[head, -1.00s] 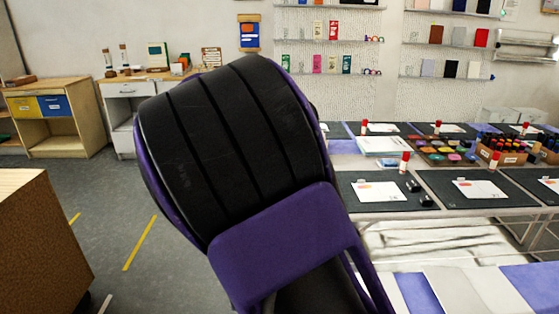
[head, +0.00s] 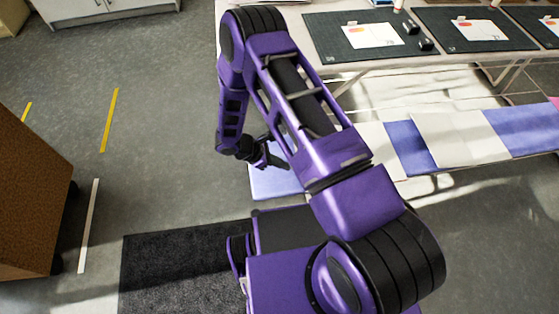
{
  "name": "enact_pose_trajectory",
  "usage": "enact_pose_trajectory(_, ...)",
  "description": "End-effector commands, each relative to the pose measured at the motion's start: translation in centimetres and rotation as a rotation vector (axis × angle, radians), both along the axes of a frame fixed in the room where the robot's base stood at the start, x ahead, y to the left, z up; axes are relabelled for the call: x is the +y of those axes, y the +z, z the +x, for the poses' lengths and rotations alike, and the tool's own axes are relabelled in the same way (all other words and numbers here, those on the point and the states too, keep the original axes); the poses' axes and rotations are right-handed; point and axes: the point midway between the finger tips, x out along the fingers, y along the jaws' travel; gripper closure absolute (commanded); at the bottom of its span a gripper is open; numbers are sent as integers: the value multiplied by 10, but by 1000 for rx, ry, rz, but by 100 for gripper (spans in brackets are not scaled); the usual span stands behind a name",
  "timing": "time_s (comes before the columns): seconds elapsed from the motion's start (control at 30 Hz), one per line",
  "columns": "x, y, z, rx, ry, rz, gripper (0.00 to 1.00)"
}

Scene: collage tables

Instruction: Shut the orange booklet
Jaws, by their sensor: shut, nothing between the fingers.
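I cannot make out the orange booklet in the head view. My purple and black arm reaches up and bends down again. My gripper (head: 275,158) hangs at the end of it, small and dark, beside the left end of the bench. It is shut and empty. Part of it is hidden by my arm.
A long low bench (head: 462,140) with blue and pale sections runs along the front of a white table (head: 285,30). Dark mats (head: 335,47) with white cards lie on the table. A brown cabinet (head: 30,190) stands at the left. The grey floor between is open.

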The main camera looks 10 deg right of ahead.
Motion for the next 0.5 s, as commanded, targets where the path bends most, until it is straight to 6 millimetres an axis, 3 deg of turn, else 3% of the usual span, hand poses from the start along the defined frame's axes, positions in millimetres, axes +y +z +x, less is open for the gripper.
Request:
enact_pose_trajectory(0.2, -27, -31, 0, 0, -4, 0, 100)
enact_pose_trajectory(0.5, -41, -46, 1, -3, -2, 1, 100)
